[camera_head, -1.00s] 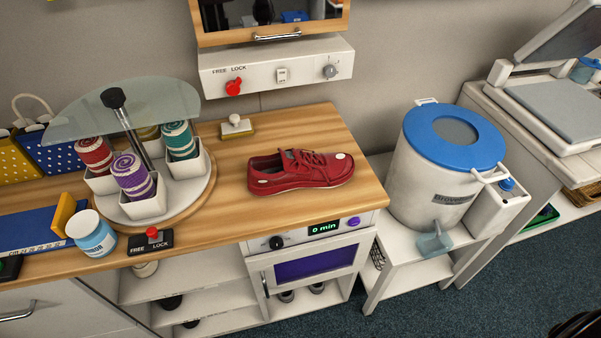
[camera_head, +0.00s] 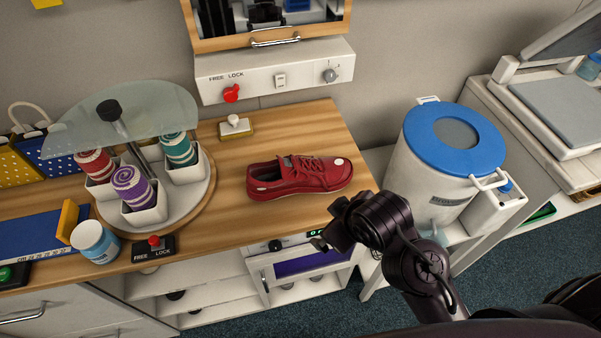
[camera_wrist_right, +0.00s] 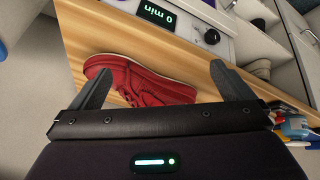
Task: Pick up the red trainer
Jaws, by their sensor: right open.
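The red trainer (camera_head: 298,177) lies upright on its sole on the wooden counter (camera_head: 240,222), right of the carousel, its toe pointing right. My right gripper (camera_head: 325,240) is in front of the trainer at the counter's front edge, apart from it. In the right wrist view the red trainer (camera_wrist_right: 140,82) shows between and beyond the two spread grey fingers (camera_wrist_right: 162,88), with nothing held. My left gripper is not in view.
A carousel (camera_head: 185,215) with several rolled towels and a glass top stands left of the trainer. A small stamp-like block (camera_head: 235,127) sits behind it. A switch panel (camera_head: 275,73) hangs above. A white bucket with a blue lid (camera_head: 455,140) stands to the right.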

